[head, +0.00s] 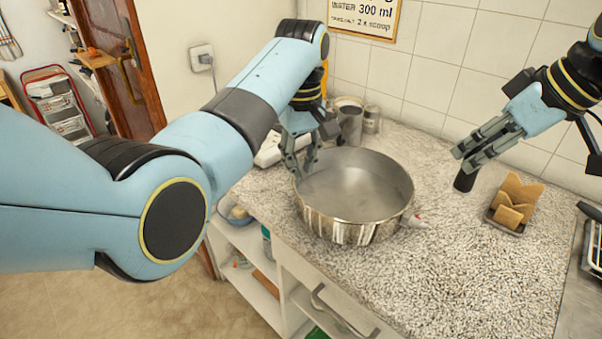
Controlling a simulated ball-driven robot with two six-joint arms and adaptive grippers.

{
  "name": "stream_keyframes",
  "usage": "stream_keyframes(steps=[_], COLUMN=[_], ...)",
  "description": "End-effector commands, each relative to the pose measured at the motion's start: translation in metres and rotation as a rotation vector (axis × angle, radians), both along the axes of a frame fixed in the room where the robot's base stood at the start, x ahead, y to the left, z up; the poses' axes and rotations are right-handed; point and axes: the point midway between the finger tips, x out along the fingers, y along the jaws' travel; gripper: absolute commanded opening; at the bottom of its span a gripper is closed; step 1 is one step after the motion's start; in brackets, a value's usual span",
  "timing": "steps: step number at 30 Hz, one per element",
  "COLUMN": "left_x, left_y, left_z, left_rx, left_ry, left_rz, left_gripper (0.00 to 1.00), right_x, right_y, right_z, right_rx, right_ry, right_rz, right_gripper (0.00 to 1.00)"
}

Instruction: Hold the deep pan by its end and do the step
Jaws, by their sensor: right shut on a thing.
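The deep pan (357,205), a round shiny metal vessel, stands upright on the speckled counter (450,270). It looks empty inside. My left gripper (301,172) points down at the pan's far left rim, its fingers apart. I cannot tell whether they touch the rim. My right gripper (464,160) is to the right of the pan, shut on a short dark cylinder (464,181). I cannot tell whether the cylinder touches the counter. A small white and red piece (416,222) shows at the pan's right side.
A small dark tray (512,228) with tan sponge-like pieces (519,193) stands right of my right gripper. Metal canisters (349,122) stand behind the pan by the tiled wall. Open shelves (290,300) lie below the counter edge. The front right counter is clear.

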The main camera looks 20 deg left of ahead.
Motion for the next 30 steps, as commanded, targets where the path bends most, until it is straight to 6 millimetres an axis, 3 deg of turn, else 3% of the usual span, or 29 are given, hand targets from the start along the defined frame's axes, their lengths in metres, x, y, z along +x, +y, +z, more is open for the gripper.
stream_keyframes(steps=[18,30], left_x=[-0.001,0.000], left_y=[0.000,0.000], left_z=[-0.104,-0.117], left_rx=[0.001,0.000], left_ry=[0.004,0.000], left_rz=[-0.001,0.000], left_gripper=[0.14,0.14], right_x=[0.000,0.000], right_y=[0.000,0.000], right_z=[0.000,0.000], right_rx=[0.000,0.000], right_ry=[0.000,0.000], right_rz=[0.000,0.000], right_gripper=[0.00,0.00])
